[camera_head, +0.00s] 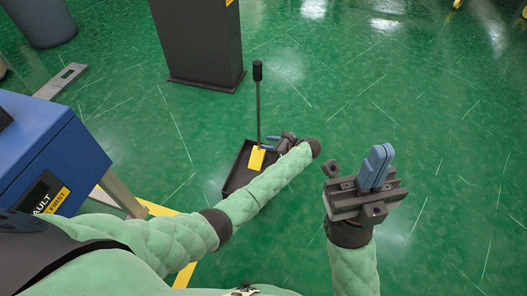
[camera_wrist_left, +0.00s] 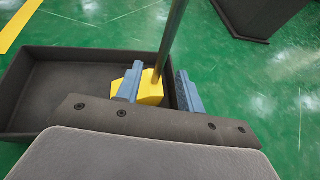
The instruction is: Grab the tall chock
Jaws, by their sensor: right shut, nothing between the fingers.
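The tall chock is a yellow block (camera_head: 257,158) with a long dark upright handle (camera_head: 258,100) topped by a black grip. In the left wrist view its yellow block (camera_wrist_left: 151,88) stands at the tray's right end. My left gripper (camera_head: 270,145) is low at the tray. In its wrist view the blue fingers (camera_wrist_left: 160,90) are apart, one on each side of the handle, with a gap beside the right finger. The left finger hides part of the yellow block. My right gripper (camera_head: 376,166) is shut and empty, raised at the right.
A dark shallow tray (camera_head: 231,186) lies on the green floor around the chock. A dark grey pillar (camera_head: 205,45) stands behind it. A blue cabinet (camera_head: 40,150) is at the left, with yellow floor tape near it. The floor at the right is clear.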

